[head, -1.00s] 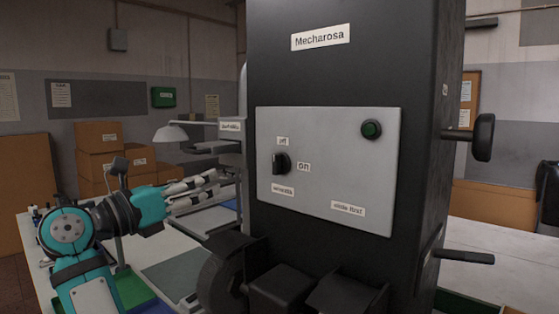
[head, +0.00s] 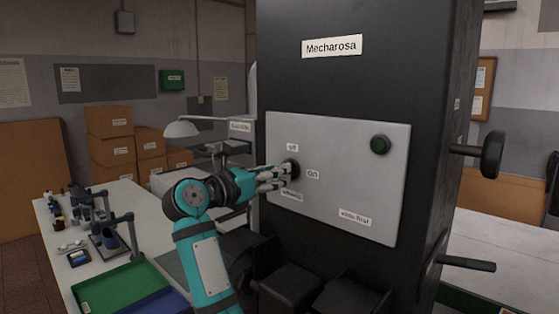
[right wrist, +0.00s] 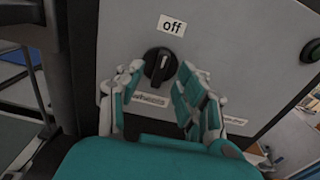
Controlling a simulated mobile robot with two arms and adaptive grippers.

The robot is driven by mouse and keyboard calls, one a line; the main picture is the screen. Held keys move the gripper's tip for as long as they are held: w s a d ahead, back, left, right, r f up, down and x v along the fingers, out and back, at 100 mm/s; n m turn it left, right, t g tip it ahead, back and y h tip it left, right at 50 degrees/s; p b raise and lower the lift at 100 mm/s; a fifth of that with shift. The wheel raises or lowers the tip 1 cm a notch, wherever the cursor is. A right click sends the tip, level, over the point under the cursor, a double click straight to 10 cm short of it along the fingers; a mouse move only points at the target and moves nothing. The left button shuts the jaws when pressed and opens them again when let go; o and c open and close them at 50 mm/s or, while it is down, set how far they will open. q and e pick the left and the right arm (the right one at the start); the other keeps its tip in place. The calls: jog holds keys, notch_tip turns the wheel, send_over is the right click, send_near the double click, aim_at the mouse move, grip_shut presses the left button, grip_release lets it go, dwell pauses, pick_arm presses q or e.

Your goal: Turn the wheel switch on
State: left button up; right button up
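The wheel switch is a small black knob (right wrist: 159,67) on the grey panel (head: 350,165) of a tall black machine. In the head view the knob (head: 290,168) is partly covered by my fingers. An "off" label (right wrist: 172,25) is above it, and an "on" label (head: 313,174) is to its right. A pale line on the knob points roughly up toward "off". My right gripper (head: 279,177) is at the knob. In the right wrist view its fingers (right wrist: 157,84) stand apart on both sides of the knob, with gaps visible. My left gripper is out of view.
A green button (head: 380,145) is at the panel's upper right. A black handwheel (head: 492,155) and a lever (head: 468,263) stick out on the machine's right side. A white table (head: 50,225) with a green tray (head: 110,287) is at left.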

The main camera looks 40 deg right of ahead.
jog(key=shift+d, duration=1.1)
grip_shut()
